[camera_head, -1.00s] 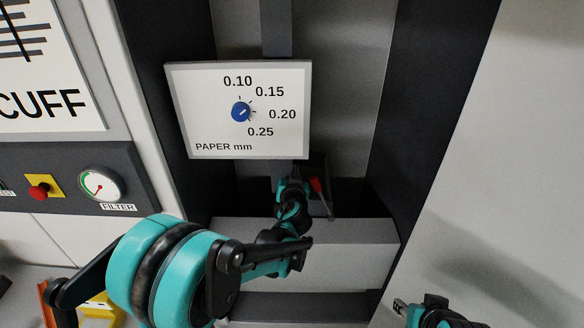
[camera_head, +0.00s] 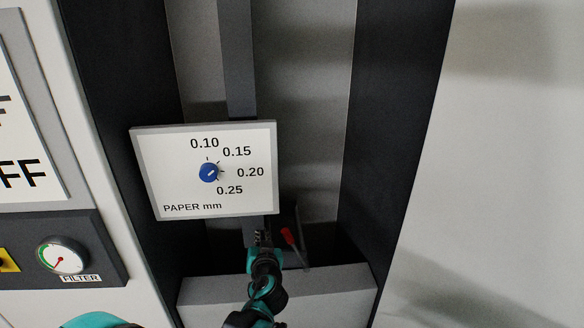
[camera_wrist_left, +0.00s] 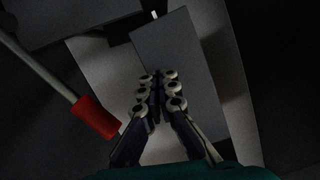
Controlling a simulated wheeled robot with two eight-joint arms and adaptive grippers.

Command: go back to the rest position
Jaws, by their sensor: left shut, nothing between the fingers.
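My left gripper (camera_head: 262,240) is in the lower middle of the head view, just below a white panel (camera_head: 240,200) marked "PAPER mm". In the left wrist view the fingers of this gripper (camera_wrist_left: 156,82) are together, with nothing between them. The panel has a blue knob (camera_head: 208,173) with numbers from 0.10 to 0.25 around it. The gripper appears below the knob and apart from it. My right gripper is not in view.
A lever with a red grip (camera_head: 288,236) stands just right of my left gripper; the grip also shows in the left wrist view (camera_wrist_left: 97,117). A grey box-like ledge (camera_head: 335,290) lies below. A filter gauge (camera_head: 63,256) is at the left.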

